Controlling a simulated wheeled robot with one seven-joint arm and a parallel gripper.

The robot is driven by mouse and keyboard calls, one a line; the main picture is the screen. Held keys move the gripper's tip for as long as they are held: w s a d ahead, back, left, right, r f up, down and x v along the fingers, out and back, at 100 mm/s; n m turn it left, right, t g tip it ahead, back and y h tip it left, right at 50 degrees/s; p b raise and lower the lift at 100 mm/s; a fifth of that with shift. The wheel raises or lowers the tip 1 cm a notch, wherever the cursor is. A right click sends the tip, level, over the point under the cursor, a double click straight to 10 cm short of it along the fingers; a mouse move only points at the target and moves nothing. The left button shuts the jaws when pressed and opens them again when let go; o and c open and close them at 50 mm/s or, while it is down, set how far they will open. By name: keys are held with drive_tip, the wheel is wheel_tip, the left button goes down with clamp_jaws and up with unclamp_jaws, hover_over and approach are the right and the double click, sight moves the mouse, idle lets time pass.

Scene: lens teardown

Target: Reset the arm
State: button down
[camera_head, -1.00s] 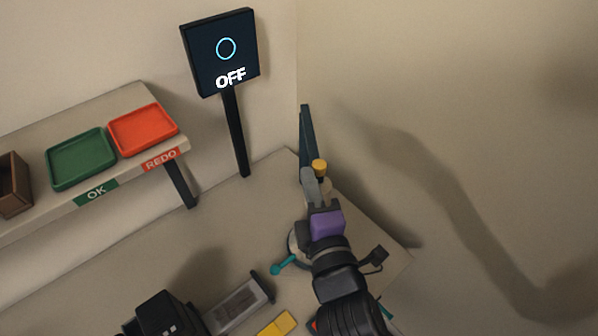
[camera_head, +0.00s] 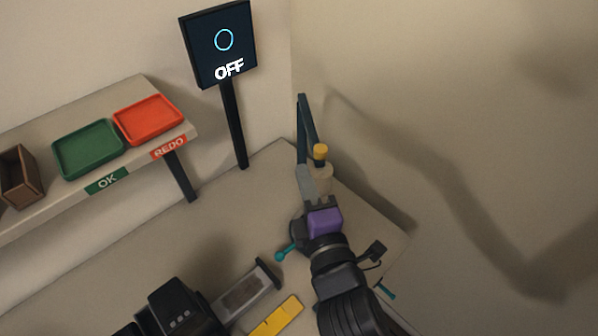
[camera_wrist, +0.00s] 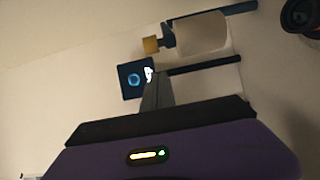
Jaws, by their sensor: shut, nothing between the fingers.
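My gripper (camera_head: 303,172) is over the right part of the bench in the head view, with its purple body toward me. It is shut, with nothing seen between the fingers. In the wrist view its grey fingers (camera_wrist: 157,92) lie together as one narrow shape pointing up. A pale bottle with a yellow cap (camera_head: 320,152) stands just right of the fingertips in the head view. The bottle also shows in the wrist view (camera_wrist: 200,34), apart from the fingers.
A black sign reading OFF (camera_head: 220,45) stands at the back. A shelf at left holds a green tray (camera_head: 88,150), a red tray (camera_head: 148,120) and a brown box (camera_head: 19,177). A yellow block (camera_head: 276,316) lies in front. The bench between shelf and arm is mostly clear.

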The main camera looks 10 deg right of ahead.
drive_tip(key=s+d+b, duration=0.1)
drive_tip(key=s+d, duration=0.2)
drive_tip(key=s, duration=0.3)
drive_tip(key=shift+s, duration=0.25)
drive_tip(key=s+d+f+m+g, duration=0.1)
drive_tip(key=s+d+f+m, duration=0.1)
drive_tip(key=s+m, duration=0.4)
drive_tip(key=s+d+f+m+g+h, duration=0.1)
drive_tip(key=s+d+f+m, duration=0.2)
drive_tip(key=s, duration=0.9)
drive_tip(key=s+d+f+m+g, duration=0.1)
drive_tip(key=s+d+f+m, duration=0.2)
drive_tip(key=s+m, duration=0.6)
drive_tip(key=shift+s+d+m+h, duration=0.25)
drive_tip(key=shift+d+m, duration=0.25)
drive_tip(key=shift+d, duration=0.25)
drive_tip(key=shift+w, duration=0.1)
